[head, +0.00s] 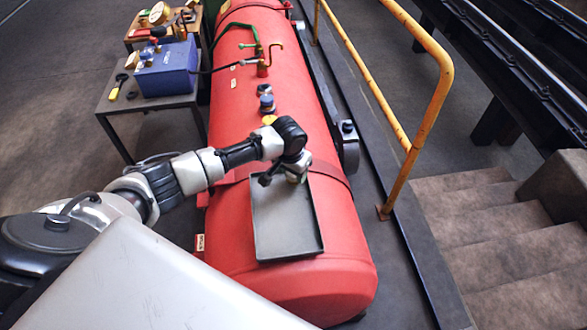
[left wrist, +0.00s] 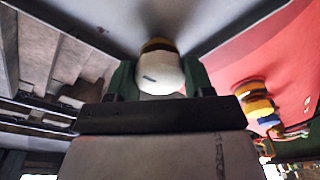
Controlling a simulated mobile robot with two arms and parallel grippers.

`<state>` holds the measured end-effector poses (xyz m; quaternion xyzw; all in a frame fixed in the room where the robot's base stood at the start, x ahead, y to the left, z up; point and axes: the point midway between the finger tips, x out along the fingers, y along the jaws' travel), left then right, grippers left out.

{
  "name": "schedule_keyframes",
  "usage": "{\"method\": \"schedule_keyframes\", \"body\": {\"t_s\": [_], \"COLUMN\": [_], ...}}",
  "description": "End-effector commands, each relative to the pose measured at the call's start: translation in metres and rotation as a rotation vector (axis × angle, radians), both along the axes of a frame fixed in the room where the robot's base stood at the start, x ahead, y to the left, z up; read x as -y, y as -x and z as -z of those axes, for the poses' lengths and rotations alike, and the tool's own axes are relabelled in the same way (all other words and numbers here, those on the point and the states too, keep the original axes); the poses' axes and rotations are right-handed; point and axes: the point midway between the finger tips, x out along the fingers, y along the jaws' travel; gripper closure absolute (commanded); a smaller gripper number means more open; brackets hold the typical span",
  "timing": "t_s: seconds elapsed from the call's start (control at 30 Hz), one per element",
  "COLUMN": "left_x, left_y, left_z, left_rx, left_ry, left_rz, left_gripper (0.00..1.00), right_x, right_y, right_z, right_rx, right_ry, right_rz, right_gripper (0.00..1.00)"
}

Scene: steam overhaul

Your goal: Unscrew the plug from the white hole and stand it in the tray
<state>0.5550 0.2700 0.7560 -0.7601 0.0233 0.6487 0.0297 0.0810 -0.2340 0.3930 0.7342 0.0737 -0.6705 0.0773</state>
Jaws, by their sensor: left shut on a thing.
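My left gripper (head: 296,178) points down at the far end of the grey tray (head: 286,236), which lies on the red boiler. In the left wrist view it is shut on the plug (left wrist: 160,72), a pale rounded piece with a dark slot mark and a brass-coloured part beyond it. The plug's brass end is close to the grey tray surface (left wrist: 110,25); I cannot tell whether they touch. In the head view the plug is mostly hidden by the gripper. I cannot make out the white hole; my arm covers part of the boiler top. My right gripper is not in view.
Yellow (head: 270,119) and blue (head: 266,103) fittings stand on the boiler beyond my arm, with a green-handled valve (head: 262,66) farther back. A blue box (head: 166,70) sits on a side table. A yellow railing (head: 424,120) runs along the right. The tray's near part is empty.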

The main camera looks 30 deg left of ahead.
Motion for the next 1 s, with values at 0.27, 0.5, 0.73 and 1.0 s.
{"method": "schedule_keyframes", "body": {"t_s": [0.27,0.5,0.73,1.0], "left_x": [0.0005,0.0004,0.0003,0.0001], "left_y": [0.0012,0.0013,0.0013,0.0017], "left_z": [0.0027,0.003,0.0032,0.0036], "left_rx": [0.002,0.002,0.001,0.0], "left_ry": [0.001,0.001,0.0,0.0], "left_rz": [0.0,0.0,0.0,0.0], "left_gripper": [0.81,0.36,0.18,0.28], "right_x": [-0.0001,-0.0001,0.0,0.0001], "right_y": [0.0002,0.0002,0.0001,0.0], "right_z": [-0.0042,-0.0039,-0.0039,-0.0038], "right_rx": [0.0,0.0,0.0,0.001], "right_ry": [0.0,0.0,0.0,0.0], "right_rz": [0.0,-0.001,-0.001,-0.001], "right_gripper": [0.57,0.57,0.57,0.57]}}
